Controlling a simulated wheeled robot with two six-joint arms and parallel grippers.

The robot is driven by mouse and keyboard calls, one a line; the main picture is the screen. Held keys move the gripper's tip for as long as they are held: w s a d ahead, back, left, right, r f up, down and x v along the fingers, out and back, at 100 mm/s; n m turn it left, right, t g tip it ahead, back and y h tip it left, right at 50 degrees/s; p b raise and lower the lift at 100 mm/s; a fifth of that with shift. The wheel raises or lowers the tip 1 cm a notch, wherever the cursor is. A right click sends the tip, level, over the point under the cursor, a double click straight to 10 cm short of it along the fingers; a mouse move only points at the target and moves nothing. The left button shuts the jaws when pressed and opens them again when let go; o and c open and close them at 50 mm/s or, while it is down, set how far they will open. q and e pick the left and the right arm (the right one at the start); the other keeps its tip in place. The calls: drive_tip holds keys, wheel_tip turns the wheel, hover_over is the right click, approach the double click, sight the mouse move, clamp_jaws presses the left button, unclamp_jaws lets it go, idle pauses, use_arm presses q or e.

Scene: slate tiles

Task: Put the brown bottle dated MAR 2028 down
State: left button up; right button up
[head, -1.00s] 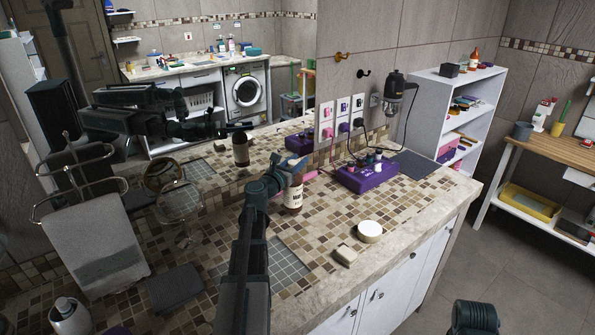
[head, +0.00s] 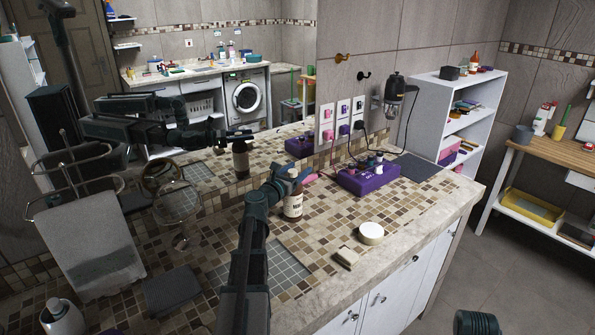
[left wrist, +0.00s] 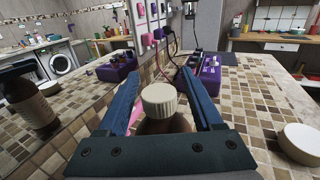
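The brown bottle (head: 293,206) has a pale label and stands upright at counter height on the tiled top. Its date is too small to read now. My left gripper (head: 287,177) is around its upper part. In the left wrist view, its cream cap (left wrist: 159,100) and brown shoulder lie between my two blue fingers (left wrist: 157,78). The fingers look closed on the body, but the contact is hidden behind the gripper. Whether the base bears on the counter is hard to tell. My right gripper (head: 476,322) shows only in part at the bottom edge, its fingers unclear.
A purple box (head: 368,180) with small items stands behind the bottle to the right. A round cream dish (head: 370,233) and a soap-like block (head: 346,257) lie nearer the front edge. The wall mirror reflects the bottle (head: 241,160) and my arm. Tiles right of the bottle are clear.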

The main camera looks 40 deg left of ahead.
use_arm(q)
drive_tip(key=shift+r, duration=0.25)
drive_tip(key=s+d, duration=0.1)
drive_tip(key=s, duration=1.1)
drive_tip(key=shift+d, duration=0.2)
drive_tip(key=shift+w+f, duration=0.1)
